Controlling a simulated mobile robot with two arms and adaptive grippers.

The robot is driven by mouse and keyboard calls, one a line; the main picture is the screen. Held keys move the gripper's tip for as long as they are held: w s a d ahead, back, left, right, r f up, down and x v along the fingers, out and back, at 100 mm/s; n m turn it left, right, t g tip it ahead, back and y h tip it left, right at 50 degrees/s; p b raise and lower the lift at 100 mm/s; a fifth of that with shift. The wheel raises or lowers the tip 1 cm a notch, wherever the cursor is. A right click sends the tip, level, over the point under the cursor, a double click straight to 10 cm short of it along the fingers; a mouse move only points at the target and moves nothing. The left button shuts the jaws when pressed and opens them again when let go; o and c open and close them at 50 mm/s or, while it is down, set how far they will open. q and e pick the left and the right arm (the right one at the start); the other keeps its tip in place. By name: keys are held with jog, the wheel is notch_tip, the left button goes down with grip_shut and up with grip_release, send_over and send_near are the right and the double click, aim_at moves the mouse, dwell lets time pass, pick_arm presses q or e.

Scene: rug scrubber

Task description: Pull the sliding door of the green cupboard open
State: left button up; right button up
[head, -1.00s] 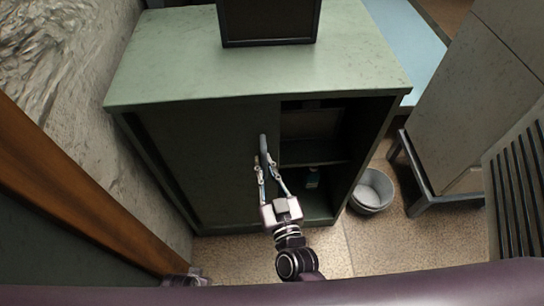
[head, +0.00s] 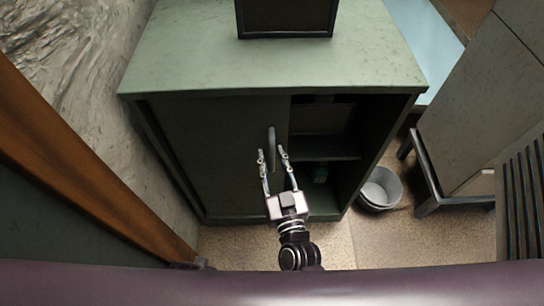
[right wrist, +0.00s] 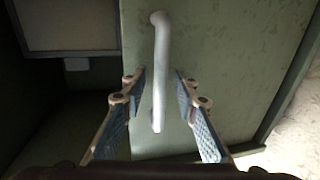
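The green cupboard (head: 180,62) stands ahead in the head view, its right part open on dark shelves. Its sliding door (head: 205,150) covers the left part, with an upright grey bar handle (head: 271,142) near its right edge. The handle (right wrist: 159,65) also shows in the right wrist view. My right gripper (head: 271,152) is open at the handle's lower part. In the right wrist view, its fingers stand one on each side of the handle, with gaps between. My left gripper is not in view.
A dark box (head: 286,18) stands on the cupboard top. A grey bucket (head: 381,188) is on the floor right of the cupboard, near a metal-legged piece (head: 427,185). A rough wall (head: 85,70) and brown beam (head: 75,160) are at the left.

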jog(key=v, duration=1.2)
